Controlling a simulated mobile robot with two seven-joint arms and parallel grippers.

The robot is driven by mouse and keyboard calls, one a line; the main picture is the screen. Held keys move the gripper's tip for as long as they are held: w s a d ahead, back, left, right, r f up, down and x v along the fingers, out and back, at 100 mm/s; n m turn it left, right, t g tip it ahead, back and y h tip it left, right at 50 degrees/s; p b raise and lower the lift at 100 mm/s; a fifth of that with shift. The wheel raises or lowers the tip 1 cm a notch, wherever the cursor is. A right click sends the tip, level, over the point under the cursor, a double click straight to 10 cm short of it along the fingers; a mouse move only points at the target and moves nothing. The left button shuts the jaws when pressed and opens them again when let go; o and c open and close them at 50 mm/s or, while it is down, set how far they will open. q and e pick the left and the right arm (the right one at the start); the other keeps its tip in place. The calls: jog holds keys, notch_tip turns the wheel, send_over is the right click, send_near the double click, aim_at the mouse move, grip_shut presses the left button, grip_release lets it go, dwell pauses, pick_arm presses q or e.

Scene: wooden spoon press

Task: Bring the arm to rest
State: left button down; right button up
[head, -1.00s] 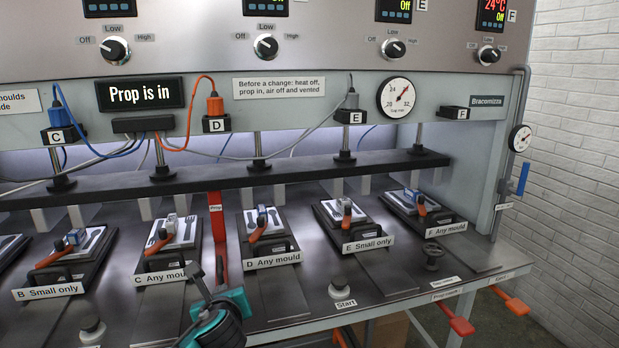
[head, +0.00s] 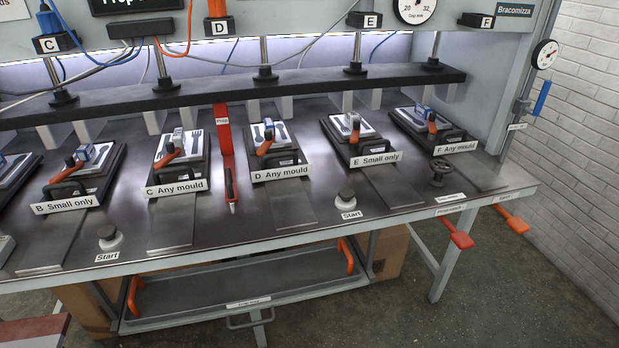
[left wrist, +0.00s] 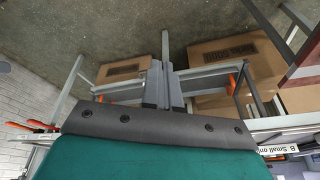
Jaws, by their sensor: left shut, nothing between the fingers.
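My left gripper (left wrist: 164,88) shows in the left wrist view, beyond the dark and teal wrist body. Its fingers are together with nothing between them. It points out over the floor, clear of the bench. Neither gripper shows in the head view. The press bench (head: 330,212) fills the head view, with moulds in stations marked B to F.
A grey tray (head: 190,302) with orange handles sits under the bench. Cardboard boxes (head: 388,255) stand below, also in the left wrist view (left wrist: 235,58). Red and orange pedals or levers (head: 461,240) stick out at the front right. The floor (head: 500,300) there is clear.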

pick_arm(q)
jog(key=w+d+f+t+h, duration=0.1)
jog(key=w+d+f+t, duration=0.1)
jog(key=w+f+t, duration=0.5)
jog(key=shift+d+f+h, duration=0.4)
jog(key=shift+f, duration=0.6)
